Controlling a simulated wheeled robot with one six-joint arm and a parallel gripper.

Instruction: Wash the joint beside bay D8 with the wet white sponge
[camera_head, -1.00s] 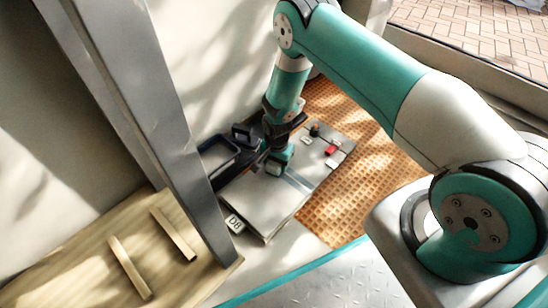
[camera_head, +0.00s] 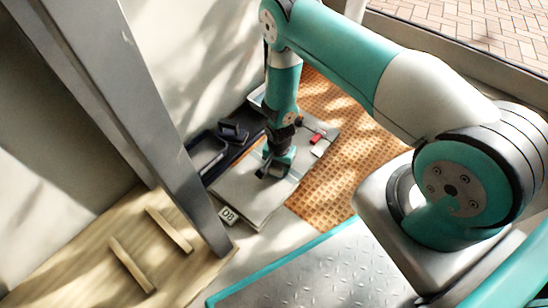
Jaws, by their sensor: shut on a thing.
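The bay tag D8 (camera_head: 228,215) is at the near corner of a pale grey tile (camera_head: 243,198) on the floor. A grey joint strip (camera_head: 295,174) runs across the tiled surface, just right of my gripper. My gripper (camera_head: 268,172) points down, low over the tile beside this strip, and is shut. The white sponge cannot be made out clearly at its tips; my arm and jaws cover that spot. Whether it touches the tile or the joint cannot be told.
A dark tray (camera_head: 208,155) lies left of the tile, by the wall. A red piece (camera_head: 317,138) and small pale pieces lie beyond the joint. An orange-brown ribbed mat (camera_head: 335,180) is at right. A grey post (camera_head: 165,130) and a wooden board (camera_head: 95,255) stand left.

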